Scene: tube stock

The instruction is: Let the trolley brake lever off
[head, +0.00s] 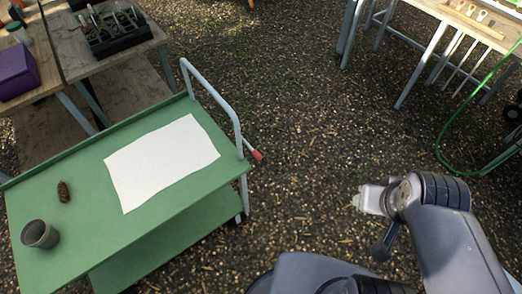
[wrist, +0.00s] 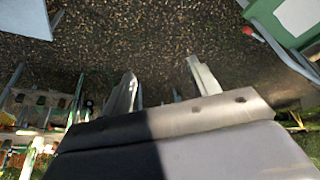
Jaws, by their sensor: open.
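The green trolley (head: 165,245) stands at the left in the head view, with a pale tubular handle (head: 222,100) at its right end. The brake lever (head: 256,155) has a red tip and sticks out to the right from beside the handle's lower end. In the wrist view the lever's red tip (wrist: 247,31) shows at upper right, beside the trolley handle (wrist: 285,50). My gripper (head: 358,200) is right of the lever and clear of it. In the wrist view its two fingers (wrist: 163,78) stand apart with nothing between them.
A white sheet (head: 160,160), a brown cone-like object (head: 63,192) and a grey pot (head: 39,235) are on the trolley top. Wooden benches stand at upper left (head: 125,58) and upper right (head: 440,12). A green hose (head: 445,150) hangs at right. Gravel floor (head: 310,130) between is clear.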

